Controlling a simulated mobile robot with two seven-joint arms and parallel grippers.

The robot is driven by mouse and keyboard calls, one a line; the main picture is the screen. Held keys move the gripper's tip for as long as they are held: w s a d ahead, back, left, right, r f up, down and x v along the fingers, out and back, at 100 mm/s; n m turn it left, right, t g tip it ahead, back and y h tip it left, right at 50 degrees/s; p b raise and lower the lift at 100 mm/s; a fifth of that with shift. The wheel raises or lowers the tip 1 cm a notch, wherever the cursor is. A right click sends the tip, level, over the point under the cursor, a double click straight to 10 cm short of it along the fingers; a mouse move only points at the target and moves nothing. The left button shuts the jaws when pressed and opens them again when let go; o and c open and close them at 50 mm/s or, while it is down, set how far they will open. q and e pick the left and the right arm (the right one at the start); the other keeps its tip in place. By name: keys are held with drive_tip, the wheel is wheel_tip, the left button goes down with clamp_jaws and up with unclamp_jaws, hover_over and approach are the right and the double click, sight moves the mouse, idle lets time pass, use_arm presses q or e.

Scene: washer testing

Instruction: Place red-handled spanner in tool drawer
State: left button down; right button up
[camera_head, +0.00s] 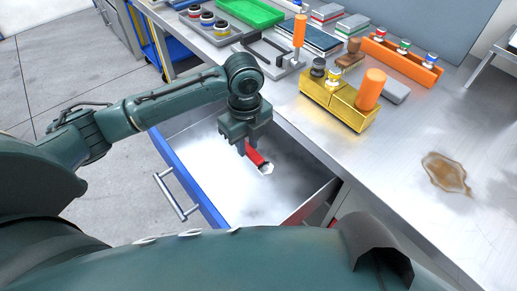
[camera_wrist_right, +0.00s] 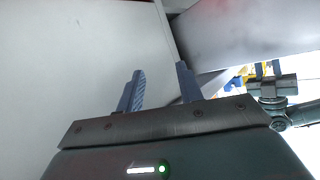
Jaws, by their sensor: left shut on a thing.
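The red-handled spanner (camera_head: 257,158) shows in the head view, with its red handle up at the gripper and its silver end pointing down and to the right. My left gripper (camera_head: 246,147) is shut on the spanner's handle. It holds the spanner over the inside of the open tool drawer (camera_head: 190,178); I cannot tell whether the silver end touches the drawer floor. The drawer has a blue front and a metal handle and looks otherwise empty. My right gripper (camera_wrist_right: 160,88) shows in the right wrist view with its fingers apart and nothing between them.
The metal workbench (camera_head: 400,178) lies right of the drawer. On it stand a yellow block (camera_head: 338,102) with an orange-handled tool, an orange rack (camera_head: 402,58), a green tray (camera_head: 252,12) and a grey fixture (camera_head: 268,58). A brown stain (camera_head: 445,172) marks the clear right part.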

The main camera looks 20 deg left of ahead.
use_arm(q)
drive_tip(key=shift+w+f+b, duration=0.2)
drive_tip(key=shift+f, duration=0.3)
drive_tip(key=shift+w+f+b, duration=0.2)
drive_tip(key=shift+f, duration=0.3)
hover_over(250, 175)
wheel_tip(250, 175, down, 4)
drive_tip(key=shift+s+f+b, duration=0.1)
drive_tip(key=shift+f+b, duration=0.15)
drive_tip(key=shift+b, duration=0.2)
wheel_tip(250, 175, down, 4)
drive_tip(key=shift+f+b, duration=0.2)
drive_tip(key=shift+b, duration=0.25)
drive_tip(key=shift+f, duration=0.4)
use_arm(e)
drive_tip(key=shift+d+t, duration=0.45)
drive_tip(key=shift+t, duration=0.15)
use_arm(q)
drive_tip(key=shift+f, duration=0.1)
drive_tip(key=c, duration=1.7)
unclamp_jaws()
drive_tip(key=shift+f, duration=0.1)
drive_tip(key=o, duration=0.4)
drive_tip(key=shift+o, duration=0.2)
use_arm(e)
drive_tip(key=shift+f, duration=0.3)
